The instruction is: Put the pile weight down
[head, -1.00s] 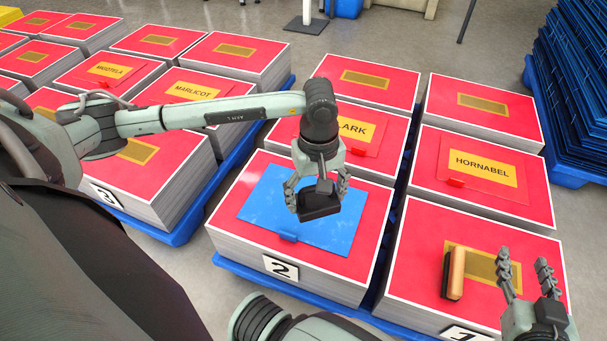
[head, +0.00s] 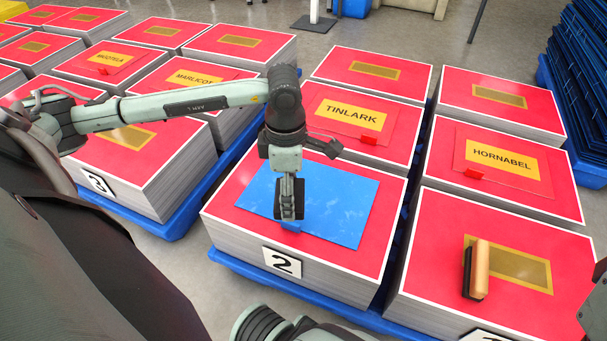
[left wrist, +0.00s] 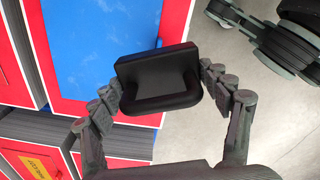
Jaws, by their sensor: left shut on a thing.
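My left gripper (head: 289,203) is shut on the black pile weight (left wrist: 155,75), a block with a loop handle, seen between the two fingers in the left wrist view. In the head view the gripper is seen edge-on and mostly hides the weight. It is over the front part of the blue sheet (head: 340,205) on the pile marked 2 (head: 283,262). I cannot tell whether the weight touches the sheet.
A wooden-handled tool (head: 477,270) lies on the front right pile. Behind are the TINLARK pile (head: 335,85) and the HORNABEL pile (head: 550,205).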

